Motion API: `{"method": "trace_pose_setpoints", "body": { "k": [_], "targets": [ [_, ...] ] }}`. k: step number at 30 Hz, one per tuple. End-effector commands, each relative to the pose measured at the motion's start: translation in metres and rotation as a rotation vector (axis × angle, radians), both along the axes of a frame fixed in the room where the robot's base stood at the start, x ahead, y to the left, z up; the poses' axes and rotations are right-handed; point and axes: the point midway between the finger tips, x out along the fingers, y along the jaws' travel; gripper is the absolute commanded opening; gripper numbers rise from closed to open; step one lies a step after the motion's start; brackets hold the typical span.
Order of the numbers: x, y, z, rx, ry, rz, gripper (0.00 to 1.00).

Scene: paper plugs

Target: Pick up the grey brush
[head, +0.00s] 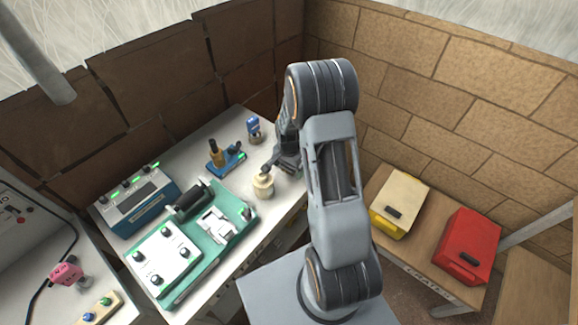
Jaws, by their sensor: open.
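My gripper (284,165) is open, low over the right part of the white worktop (191,166), partly hidden by my own arm. A small cream pot (263,188) stands on the worktop just left of and below it. A small dark grey piece (266,170) shows at the pot's top, close beside the gripper. I cannot tell whether it is the grey brush or part of a finger. I see no other clear grey brush.
A green tray (176,290) with white panels and a blue control box (139,202) fill the left. A blue stand (225,160) and a blue-topped item (254,130) stand behind the pot. Yellow (400,200) and red cases (468,245) lie on the right table.

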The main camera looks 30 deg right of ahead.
Motion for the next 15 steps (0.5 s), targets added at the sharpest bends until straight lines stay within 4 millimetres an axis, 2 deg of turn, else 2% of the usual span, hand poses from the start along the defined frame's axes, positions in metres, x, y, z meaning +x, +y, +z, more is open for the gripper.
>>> {"method": "trace_pose_setpoints", "body": {
  "k": [2, 15],
  "targets": [
    [0.0000, -0.0001, 0.0001, 0.000, 0.000, 0.000, 0.91],
    [-0.0001, 0.0000, 0.0003, 0.000, 0.000, 0.000, 0.49]
  ]
}}
